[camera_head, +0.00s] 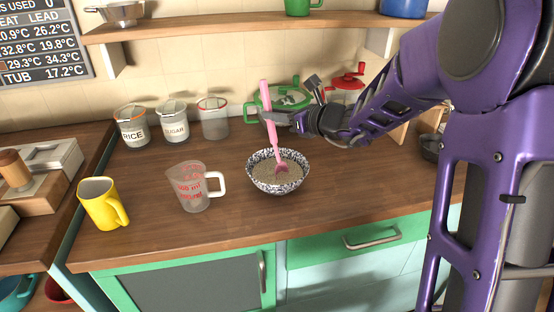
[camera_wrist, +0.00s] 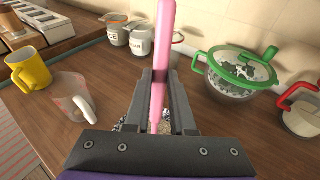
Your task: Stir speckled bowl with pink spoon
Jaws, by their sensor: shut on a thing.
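The speckled bowl (camera_head: 277,184) is dark and white on its outside and stands on the wooden counter, holding a pale grainy content. The pink spoon (camera_head: 272,130) stands nearly upright, its head down in the bowl on the content. My gripper (camera_head: 269,118) is above the bowl and shut on the spoon's handle, which sticks up past the fingers. In the wrist view the pink spoon (camera_wrist: 163,50) rises between the fingers of my gripper (camera_wrist: 158,82). There the bowl is mostly hidden behind the gripper.
A clear measuring cup (camera_head: 192,188) stands close left of the bowl, and a yellow mug (camera_head: 100,203) farther left. Labelled jars (camera_head: 132,127) line the wall. Green-lidded (camera_wrist: 236,72) and red-handled (camera_wrist: 302,110) containers stand behind at right. Counter in front of the bowl is clear.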

